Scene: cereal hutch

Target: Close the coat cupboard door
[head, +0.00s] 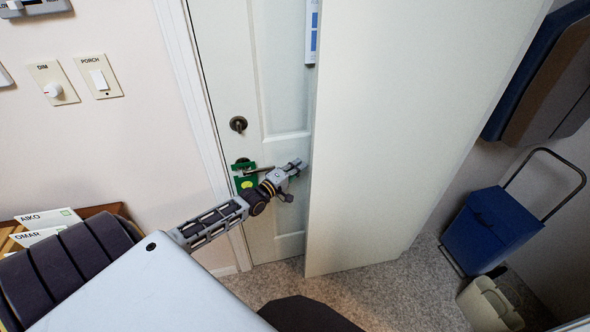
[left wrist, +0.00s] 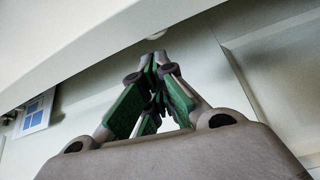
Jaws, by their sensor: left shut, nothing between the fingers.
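The coat cupboard door, which I take to be the large plain white panel (head: 410,120), stands open in the middle of the head view. Its near edge runs down just right of my left gripper (head: 299,166). The gripper is shut and empty, close to that edge; I cannot tell whether it touches. In the left wrist view, the closed fingers (left wrist: 155,62) point up towards a pale panel (left wrist: 80,35) across the top. My right gripper is not in view.
Behind the gripper is another white door (head: 235,60) with a dark knob (head: 238,124) and a green latch piece (head: 245,180). At right are a blue cart (head: 490,228), a pale bin (head: 487,303) and dark hanging cases (head: 545,80). Carpet (head: 375,285) lies clear below the panel.

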